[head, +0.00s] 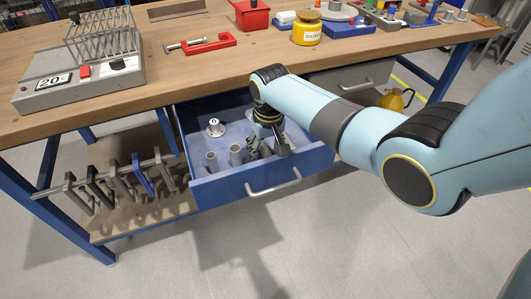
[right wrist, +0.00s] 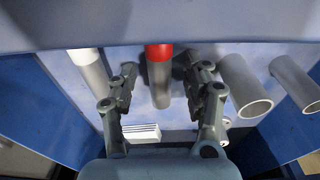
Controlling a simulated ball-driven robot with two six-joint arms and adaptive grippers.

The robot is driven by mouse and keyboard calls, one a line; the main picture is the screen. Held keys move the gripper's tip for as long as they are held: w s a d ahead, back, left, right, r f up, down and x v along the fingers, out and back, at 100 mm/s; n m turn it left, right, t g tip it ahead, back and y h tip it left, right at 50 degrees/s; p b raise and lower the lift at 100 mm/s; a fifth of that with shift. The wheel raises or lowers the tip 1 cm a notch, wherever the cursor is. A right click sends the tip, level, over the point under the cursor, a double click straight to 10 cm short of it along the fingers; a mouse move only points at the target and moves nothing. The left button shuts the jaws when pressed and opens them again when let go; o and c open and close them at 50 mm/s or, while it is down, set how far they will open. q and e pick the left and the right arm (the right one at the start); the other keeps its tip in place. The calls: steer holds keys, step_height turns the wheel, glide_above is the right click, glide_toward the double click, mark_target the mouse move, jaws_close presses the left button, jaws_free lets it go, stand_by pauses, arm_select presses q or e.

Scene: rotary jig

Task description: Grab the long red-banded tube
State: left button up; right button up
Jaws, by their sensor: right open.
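My right gripper (right wrist: 159,76) is open, with one finger on each side of this tube and gaps showing between. In the head view my right gripper (head: 268,150) reaches down into the open blue drawer (head: 235,187), and the red band is not visible there. My left gripper is not in view.
In the right wrist view a pale tube (right wrist: 91,70) is on the left, and wider grey tubes (right wrist: 246,86) are on the right. A white round piece (head: 214,128) sits farther back in the drawer. The wooden benchtop (head: 190,75) overhangs the drawer's back.

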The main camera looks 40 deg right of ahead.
jaws_close()
stand_by(0.3)
